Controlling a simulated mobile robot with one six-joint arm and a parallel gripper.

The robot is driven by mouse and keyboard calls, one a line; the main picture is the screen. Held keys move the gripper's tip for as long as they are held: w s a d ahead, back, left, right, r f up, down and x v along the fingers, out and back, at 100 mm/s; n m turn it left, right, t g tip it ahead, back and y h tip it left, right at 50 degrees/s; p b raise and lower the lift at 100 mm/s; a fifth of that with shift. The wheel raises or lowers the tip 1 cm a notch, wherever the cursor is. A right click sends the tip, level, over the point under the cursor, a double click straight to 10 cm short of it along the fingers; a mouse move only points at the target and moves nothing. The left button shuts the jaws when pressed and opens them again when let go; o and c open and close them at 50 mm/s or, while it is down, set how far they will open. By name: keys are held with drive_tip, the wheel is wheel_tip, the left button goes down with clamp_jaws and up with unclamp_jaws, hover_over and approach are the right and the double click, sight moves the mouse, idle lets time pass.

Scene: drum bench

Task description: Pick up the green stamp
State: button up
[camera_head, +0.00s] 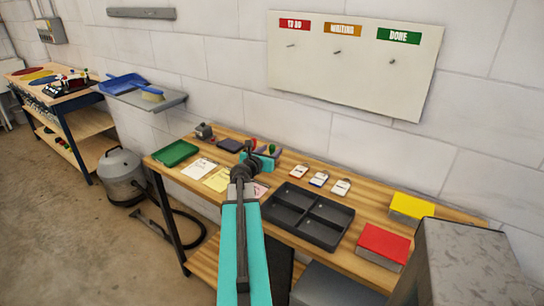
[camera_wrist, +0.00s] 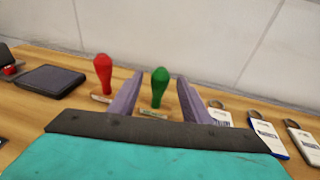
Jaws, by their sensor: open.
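The green stamp (camera_wrist: 160,82) stands upright on the wooden bench, with a round-topped green handle and a light brown base. In the wrist view it shows between the two purple-grey fingers of my gripper (camera_wrist: 160,78), which are open, one on each side. A gap shows on both sides of the handle. In the head view the green stamp (camera_head: 271,148) is a small spot just beyond my gripper (camera_head: 262,157). A similar red stamp (camera_wrist: 103,72) stands to the left, outside the left finger. The front of the green stamp's base is partly hidden by my gripper.
A dark ink pad (camera_wrist: 52,80) lies left of the stamps. Several ringed tags (camera_wrist: 268,136) lie to the right. In the head view a black divided tray (camera_head: 307,242), a red box (camera_head: 384,244) and a yellow box (camera_head: 411,207) sit farther right. The wall is close behind.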

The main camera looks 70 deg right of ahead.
drive_tip(key=shift+x, duration=0.85)
clamp_jaws()
drive_tip(key=shift+r, duration=0.1)
